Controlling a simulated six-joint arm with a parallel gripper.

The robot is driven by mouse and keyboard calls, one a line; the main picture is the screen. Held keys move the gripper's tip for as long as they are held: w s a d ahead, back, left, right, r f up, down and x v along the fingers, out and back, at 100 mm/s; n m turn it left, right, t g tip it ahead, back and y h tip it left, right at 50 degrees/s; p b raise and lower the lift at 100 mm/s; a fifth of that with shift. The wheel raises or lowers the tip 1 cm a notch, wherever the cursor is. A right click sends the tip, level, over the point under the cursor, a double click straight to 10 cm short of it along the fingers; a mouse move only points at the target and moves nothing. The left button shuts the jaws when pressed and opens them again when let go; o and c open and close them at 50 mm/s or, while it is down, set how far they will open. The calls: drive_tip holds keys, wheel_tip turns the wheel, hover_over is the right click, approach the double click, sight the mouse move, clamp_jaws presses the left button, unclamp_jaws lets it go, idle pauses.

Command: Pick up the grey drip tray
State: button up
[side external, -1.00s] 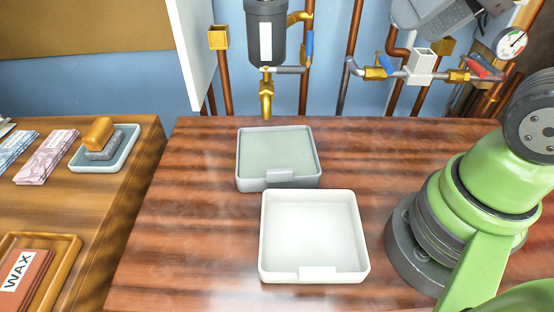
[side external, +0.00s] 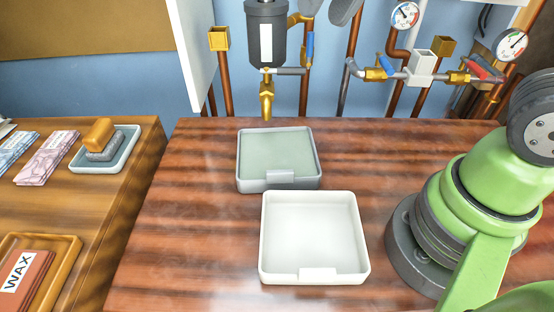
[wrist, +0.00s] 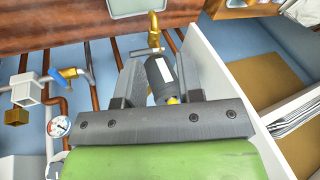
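The grey drip tray (side external: 249,185) sits on the wooden bench, below and in front of a brass tap. It is square, with a front tab and a pale greenish inside; whether it holds liquid I cannot tell. Its edge also shows at the top of the wrist view (wrist: 138,8). My gripper (wrist: 160,62) is open and empty, its two dark fingers apart with the wall fittings behind. In the side view only grey parts of it show at the top edge, well above the tray.
A white tray (side external: 269,267) stands just in front of the grey one, very close to it. The brass tap (side external: 266,98) hangs under a dark canister (side external: 266,38) behind it. Pipes and gauges (side external: 405,16) line the wall. The bench left of the trays is clear.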

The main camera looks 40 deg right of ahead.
drive_tip(key=w+a+f+m+g+h, duration=0.1)
drive_tip(key=w+a+f+m+g, duration=0.2)
drive_tip(key=w+f, duration=0.65)
hover_over(238, 163)
drive_tip(key=w+d, duration=0.1)
wheel_tip(238, 163, down, 8)
drive_tip(key=shift+g+h, duration=0.4)
drive_tip(key=shift+g, duration=0.2)
wheel_tip(238, 163, down, 6)
drive_tip(key=shift+w+a+f, duration=0.15)
drive_tip(key=shift+f, duration=3.15)
clamp_jaws()
